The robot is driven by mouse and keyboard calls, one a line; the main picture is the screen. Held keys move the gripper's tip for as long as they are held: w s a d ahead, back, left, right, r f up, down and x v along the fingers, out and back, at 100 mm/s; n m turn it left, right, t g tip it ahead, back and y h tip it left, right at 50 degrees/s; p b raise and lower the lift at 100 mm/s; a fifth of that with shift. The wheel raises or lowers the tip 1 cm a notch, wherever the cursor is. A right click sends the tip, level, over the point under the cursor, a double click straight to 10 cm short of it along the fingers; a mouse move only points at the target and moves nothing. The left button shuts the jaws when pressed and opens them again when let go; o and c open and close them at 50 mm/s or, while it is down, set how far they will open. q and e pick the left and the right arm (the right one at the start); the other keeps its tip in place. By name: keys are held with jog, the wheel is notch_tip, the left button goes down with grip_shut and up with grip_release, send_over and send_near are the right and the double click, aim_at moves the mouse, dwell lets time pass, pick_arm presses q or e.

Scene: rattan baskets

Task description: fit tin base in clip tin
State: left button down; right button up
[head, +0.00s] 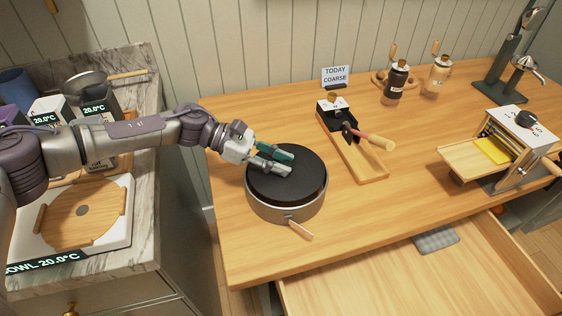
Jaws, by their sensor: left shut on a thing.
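The clip tin (270,209) is a round silver-grey ring standing on the wooden table, with a wooden-handled clip (300,230) at its front. The tin base (290,188) is a flat black disc lying level at the top of the tin, covering its opening. I cannot tell whether it rests on the rim or sits inside. My left gripper (288,162), with teal-edged fingers, reaches in from the left over the disc's far left part and is shut on the tin base. The tin's inside is hidden. My right gripper is not in view.
A wooden tray with a black-and-white device (334,108) and wooden handle stands to the right. A roller machine (515,139) stands at the far right, bottles (396,84) at the back. An open drawer (400,285) juts out in front. A marble counter (145,235) is left, across a gap.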

pick_arm(q)
jog(key=shift+b, duration=0.5)
dwell(1.2)
jog(key=shift+f, duration=0.1)
jog(key=shift+f+b, duration=0.35)
jog(key=shift+b, duration=0.05)
jog(key=shift+f+b, duration=0.3)
jog(key=shift+f, duration=0.15)
jog(key=shift+f+b, duration=0.5)
jog(key=shift+b, duration=0.1)
jog(key=shift+f, duration=0.2)
jog(key=shift+f+b, duration=0.1)
jog(key=shift+b, duration=0.2)
